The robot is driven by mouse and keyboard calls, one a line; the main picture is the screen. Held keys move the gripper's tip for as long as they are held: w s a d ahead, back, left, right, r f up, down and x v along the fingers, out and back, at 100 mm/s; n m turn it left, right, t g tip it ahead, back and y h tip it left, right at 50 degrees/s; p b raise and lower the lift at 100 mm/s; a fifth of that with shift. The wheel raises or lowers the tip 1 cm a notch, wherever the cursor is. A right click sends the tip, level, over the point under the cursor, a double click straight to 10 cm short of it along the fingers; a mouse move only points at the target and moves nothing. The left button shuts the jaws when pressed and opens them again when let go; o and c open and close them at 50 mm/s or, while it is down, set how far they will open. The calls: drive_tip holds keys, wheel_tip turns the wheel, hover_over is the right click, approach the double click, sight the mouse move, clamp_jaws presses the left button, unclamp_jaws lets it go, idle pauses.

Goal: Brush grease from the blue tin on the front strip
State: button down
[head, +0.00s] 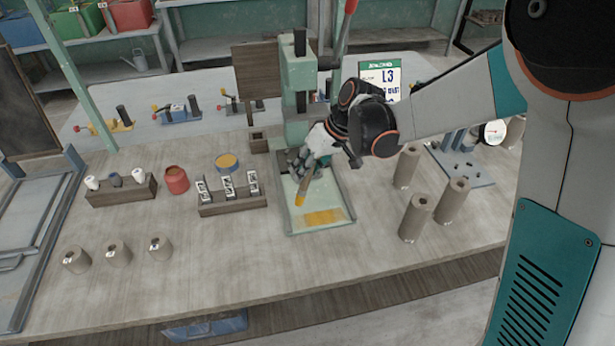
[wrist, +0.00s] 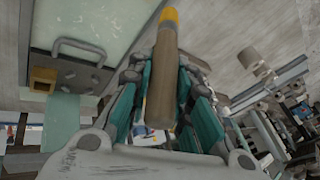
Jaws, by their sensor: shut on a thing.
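My gripper (head: 311,168) is shut on a brush (head: 301,192) with a brown handle and a yellow tip. The brush points down over the press plate, left of its middle; I cannot tell whether its tip touches the plate. In the wrist view the brush (wrist: 162,85) stands between the teal finger pads, yellow tip farthest out. The blue tin (head: 229,161), open with yellow-brown contents, stands left of the plate. A yellow strip (head: 323,216) lies across the front part of the pale plate (head: 346,184). My gripper hides part of the plate's rear.
A red tin (head: 176,180) and a wooden rack (head: 232,209) with labelled pieces stand near the blue tin. The green press column (head: 299,110) rises behind the plate. Several clay cylinders (head: 415,217) stand to the right. The front bench is mostly clear.

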idle(0.4)
drive_tip(key=shift+f+b, duration=0.45)
